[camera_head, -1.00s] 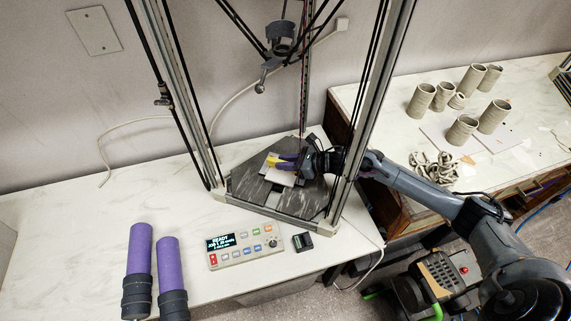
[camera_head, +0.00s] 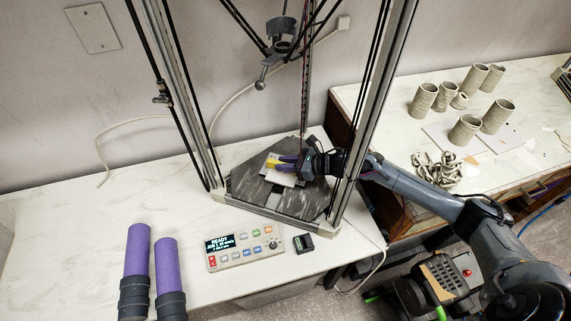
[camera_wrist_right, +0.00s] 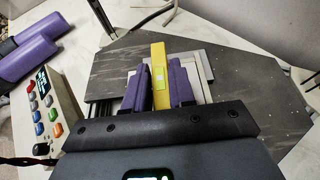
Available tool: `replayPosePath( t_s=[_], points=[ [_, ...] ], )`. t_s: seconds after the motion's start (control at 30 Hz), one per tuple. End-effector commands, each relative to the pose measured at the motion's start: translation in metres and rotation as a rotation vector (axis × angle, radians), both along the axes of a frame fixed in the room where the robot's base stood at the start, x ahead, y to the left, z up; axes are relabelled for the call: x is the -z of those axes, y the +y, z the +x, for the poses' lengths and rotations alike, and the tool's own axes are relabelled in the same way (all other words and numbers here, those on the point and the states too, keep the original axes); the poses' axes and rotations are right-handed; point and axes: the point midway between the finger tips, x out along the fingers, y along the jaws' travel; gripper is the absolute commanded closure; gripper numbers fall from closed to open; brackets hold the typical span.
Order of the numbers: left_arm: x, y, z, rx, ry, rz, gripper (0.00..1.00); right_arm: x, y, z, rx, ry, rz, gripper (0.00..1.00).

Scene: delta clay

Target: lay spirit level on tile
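The yellow spirit level (camera_head: 272,160) is between the purple fingers of my right gripper (camera_head: 287,162). In the right wrist view the level (camera_wrist_right: 159,72) stands between both fingers (camera_wrist_right: 160,88), which press against its sides, its long side running away from the gripper. A pale tile (camera_head: 283,179) lies under it on the dark slab and also shows beside the fingers in the wrist view (camera_wrist_right: 202,75). The level is over the tile; I cannot tell whether it touches it. My left gripper (camera_head: 154,258) is at the lower left, its two purple fingers apart with nothing between them.
The dark slab (camera_head: 310,200) sits inside the printer frame, whose upright posts (camera_head: 366,110) stand close to my right arm. A control box (camera_head: 243,246) and a small black device (camera_head: 303,243) lie in front. Clay cups (camera_head: 465,130) stand on the right-hand table.

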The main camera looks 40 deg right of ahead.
Motion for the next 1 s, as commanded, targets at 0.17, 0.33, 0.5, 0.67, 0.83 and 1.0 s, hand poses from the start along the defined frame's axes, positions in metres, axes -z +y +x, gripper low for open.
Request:
replayPosePath(
  t_s=[0.17,0.33,0.5,0.67,0.83,1.0],
  points=[
    [0.002,0.001,0.0,0.002,-0.001,0.004,1.0,0.017,-0.001,-0.006,0.003,0.032,-0.008,0.52],
    [0.002,0.002,0.0,0.006,0.0,0.009,1.0,0.018,-0.001,-0.007,0.002,0.033,-0.008,0.52],
    [0.0,0.003,0.0,0.009,0.0,0.014,1.0,0.016,-0.001,-0.007,0.003,0.035,-0.008,0.52],
    [-0.011,0.003,0.0,0.008,0.0,0.013,1.0,0.006,0.0,-0.007,0.002,0.035,-0.006,0.52],
    [-0.018,0.003,0.0,0.008,-0.003,0.012,1.0,-0.004,-0.012,-0.023,0.003,0.032,-0.011,0.52],
    [-0.023,0.002,-0.001,0.004,0.001,0.007,1.0,-0.02,-0.027,-0.047,0.002,0.026,-0.01,0.52]
  ],
)
